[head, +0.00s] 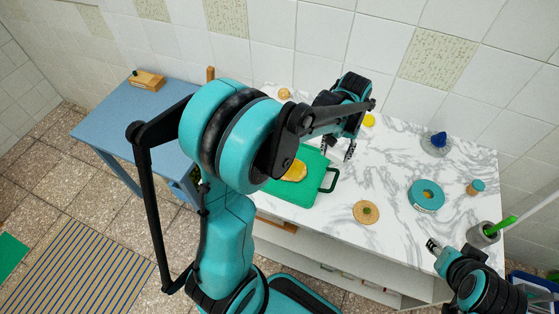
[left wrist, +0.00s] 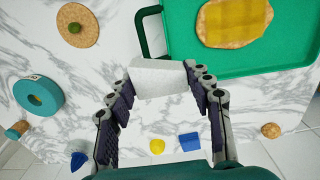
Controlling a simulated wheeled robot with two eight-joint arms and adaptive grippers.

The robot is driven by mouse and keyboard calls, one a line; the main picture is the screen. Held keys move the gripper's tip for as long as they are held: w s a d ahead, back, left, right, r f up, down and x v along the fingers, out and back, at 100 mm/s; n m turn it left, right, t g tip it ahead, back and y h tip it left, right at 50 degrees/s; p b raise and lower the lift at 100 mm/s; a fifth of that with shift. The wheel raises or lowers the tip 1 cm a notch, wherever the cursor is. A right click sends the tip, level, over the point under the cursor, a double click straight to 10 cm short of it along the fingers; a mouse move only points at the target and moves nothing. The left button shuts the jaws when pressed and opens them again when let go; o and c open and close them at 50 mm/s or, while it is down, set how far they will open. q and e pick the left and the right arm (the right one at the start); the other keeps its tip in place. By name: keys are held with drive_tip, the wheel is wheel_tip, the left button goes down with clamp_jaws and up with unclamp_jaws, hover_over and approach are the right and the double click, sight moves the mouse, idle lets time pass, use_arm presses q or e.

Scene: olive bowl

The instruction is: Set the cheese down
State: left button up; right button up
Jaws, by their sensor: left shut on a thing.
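The cheese looks to be a pale white block (left wrist: 158,77) between the fingertips of my left gripper (left wrist: 158,88) in the left wrist view. The left gripper is shut on it, one finger on each side. I cannot tell whether the block touches the counter. My right gripper (head: 432,245) is at the counter's front right, and its jaw state is unclear.
A flat yellow-topped bread (head: 296,171) lies on the tray. A round wooden board (head: 367,212), a teal ring (head: 425,195), a small jar (head: 475,187) and a blue object on a dish (head: 438,143) stand to the right.

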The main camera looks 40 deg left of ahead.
use_arm(q)
drive_tip(key=b, duration=0.2)
hover_over(295, 169)
wheel_tip(295, 169, down, 7)
drive_tip(key=shift+a, duration=0.1)
wheel_tip(295, 169, down, 4)
drive_tip(key=shift+f+b, duration=0.1)
drive_tip(key=shift+b, duration=0.7)
drive_tip(key=o, duration=1.2)
